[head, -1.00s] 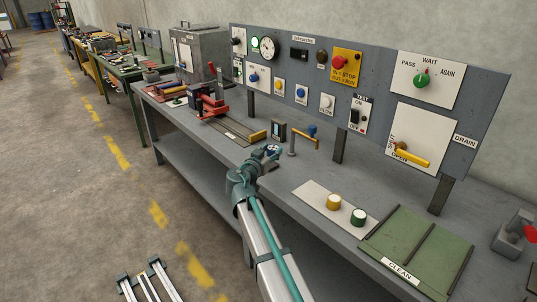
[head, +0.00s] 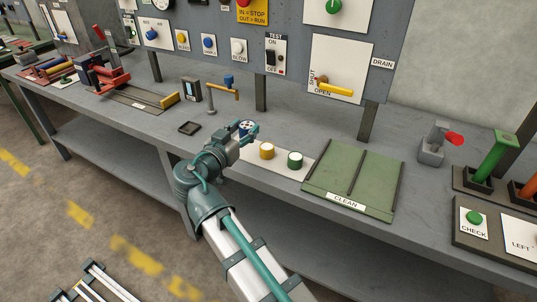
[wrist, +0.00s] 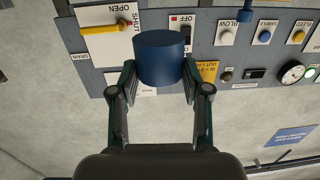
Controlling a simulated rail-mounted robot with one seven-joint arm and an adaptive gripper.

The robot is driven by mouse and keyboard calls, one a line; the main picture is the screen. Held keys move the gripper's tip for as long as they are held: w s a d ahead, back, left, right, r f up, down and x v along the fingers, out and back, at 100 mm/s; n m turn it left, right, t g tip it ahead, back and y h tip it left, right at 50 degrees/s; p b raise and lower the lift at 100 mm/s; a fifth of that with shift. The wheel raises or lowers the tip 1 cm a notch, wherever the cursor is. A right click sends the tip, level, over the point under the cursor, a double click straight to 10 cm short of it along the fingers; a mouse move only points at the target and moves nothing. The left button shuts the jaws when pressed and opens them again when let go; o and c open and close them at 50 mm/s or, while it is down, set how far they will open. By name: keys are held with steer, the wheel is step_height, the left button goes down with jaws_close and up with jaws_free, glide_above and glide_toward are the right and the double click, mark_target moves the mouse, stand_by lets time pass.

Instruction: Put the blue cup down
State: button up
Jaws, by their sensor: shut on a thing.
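The blue cup (wrist: 158,60) sits between the two fingers of my gripper (wrist: 158,78) in the wrist view, and my gripper is shut on it. In the head view, my gripper (head: 249,131) is over the bench's front part, left of the yellow button. Only a small blue and white part of the cup (head: 244,127) shows there, and the fingers hide the rest. The cup appears held above the bench (head: 140,122); its exact height is hard to tell.
A post with a blue-topped yellow spout (head: 228,90) stands behind. The control panel (head: 300,60) stands behind.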

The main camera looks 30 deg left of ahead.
steer(key=shift+w+d+f+h, duration=0.15)
steer(key=shift+d+h, duration=0.15)
steer(key=shift+d, duration=0.2)
steer(key=shift+w+a+f+m, duration=0.15)
steer(key=shift+w+a+m, duration=0.1)
steer(key=shift+m, duration=0.05)
steer(key=w+a+f, duration=0.2)
steer(key=a, duration=0.1)
steer(key=w+a+f, duration=0.3)
steer(key=w+a+f+p, duration=0.1)
steer(key=w+a+f, duration=0.1)
steer(key=shift+w+a+f, duration=0.2)
steer(key=shift+a+f, duration=0.2)
steer(key=shift+w+a+f, duration=0.2)
steer(key=shift+a+f, duration=0.1)
steer(key=shift+f, duration=0.15)
steer(key=shift+w+a+f, duration=0.2)
steer(key=shift+a+f, duration=0.05)
steer(key=shift+f, duration=1.8)
steer(key=shift+f+b, duration=0.2)
steer(key=shift+b, duration=0.1)
steer(key=o, duration=1.2)
steer(key=shift+r, duration=0.1)
steer(key=shift+c, duration=0.2)
